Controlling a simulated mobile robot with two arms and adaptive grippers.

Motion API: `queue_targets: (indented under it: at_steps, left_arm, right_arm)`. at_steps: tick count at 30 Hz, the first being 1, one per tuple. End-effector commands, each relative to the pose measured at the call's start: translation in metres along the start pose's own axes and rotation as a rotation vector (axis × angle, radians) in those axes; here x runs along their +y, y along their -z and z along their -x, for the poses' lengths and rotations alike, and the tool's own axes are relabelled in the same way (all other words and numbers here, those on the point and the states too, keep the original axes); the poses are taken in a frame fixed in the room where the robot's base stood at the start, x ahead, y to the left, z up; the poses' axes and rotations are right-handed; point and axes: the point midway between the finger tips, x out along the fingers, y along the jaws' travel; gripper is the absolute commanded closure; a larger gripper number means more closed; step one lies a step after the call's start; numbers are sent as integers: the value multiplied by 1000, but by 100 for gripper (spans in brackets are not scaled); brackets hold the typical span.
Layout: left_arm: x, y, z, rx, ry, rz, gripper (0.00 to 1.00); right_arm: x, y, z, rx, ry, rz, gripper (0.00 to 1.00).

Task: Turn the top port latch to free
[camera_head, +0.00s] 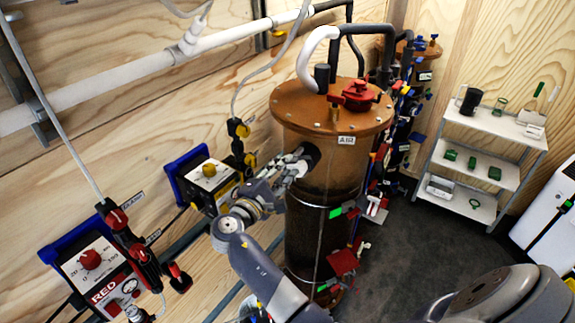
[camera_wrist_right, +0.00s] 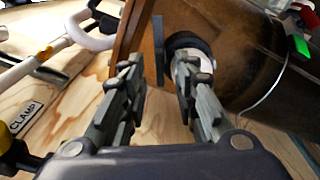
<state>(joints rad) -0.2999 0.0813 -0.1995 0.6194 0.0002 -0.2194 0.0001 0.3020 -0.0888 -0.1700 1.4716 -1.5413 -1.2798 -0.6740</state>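The brown cylindrical tank (camera_head: 325,215) stands upright in the middle of the head view, with an orange-brown flanged lid. A black round port (camera_head: 313,152) sits on its upper side, just below the lid. In the right wrist view the port (camera_wrist_right: 188,42) is a black ring with a pale centre, and a dark flat plate (camera_wrist_right: 158,50), possibly the latch, stands beside it. My right gripper (camera_head: 299,160) is at the port. Its fingers (camera_wrist_right: 160,75) are apart, with the plate showing in the gap; contact cannot be told. My left gripper is not in view.
A red valve (camera_head: 359,92) and pipes top the tank. A red-labelled control box (camera_head: 92,262) and a yellow-knobbed box (camera_head: 208,178) are on the wooden wall at left. A white shelf (camera_head: 478,160) stands at right, with dark open floor before it.

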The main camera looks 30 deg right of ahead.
Motion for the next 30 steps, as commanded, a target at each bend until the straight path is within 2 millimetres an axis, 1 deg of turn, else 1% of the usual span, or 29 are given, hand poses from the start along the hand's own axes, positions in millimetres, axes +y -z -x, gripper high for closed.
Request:
queue_targets:
  at_steps: [1, 3, 6, 9, 12, 25, 26, 28, 29, 30]
  left_arm:
    - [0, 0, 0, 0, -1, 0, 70]
    - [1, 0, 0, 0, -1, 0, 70]
    - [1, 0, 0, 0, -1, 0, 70]
    - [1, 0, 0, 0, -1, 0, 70]
    - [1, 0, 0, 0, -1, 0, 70]
    - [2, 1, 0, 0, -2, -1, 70]
    - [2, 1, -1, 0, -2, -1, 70]
    - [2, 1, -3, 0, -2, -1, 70]
    - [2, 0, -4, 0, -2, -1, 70]
    - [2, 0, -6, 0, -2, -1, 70]
  right_arm:
    - [-1, 1, 10, 3, 1, 0, 72]
    - [-1, 1, 22, 3, 2, 0, 72]
    - [-1, 0, 38, 1, 2, 0, 72]
    - [0, 0, 47, 0, 0, 1, 72]
    - [0, 0, 50, -1, 0, 1, 72]
    - [-2, 1, 49, 2, 1, 2, 72]
    - [-4, 3, 49, 7, 3, 4, 72]
    - [-18, 12, 49, 35, 16, 13, 72]
    - [-27, 18, 49, 54, 24, 18, 72]
    - [-42, 28, 50, 88, 40, 25, 72]
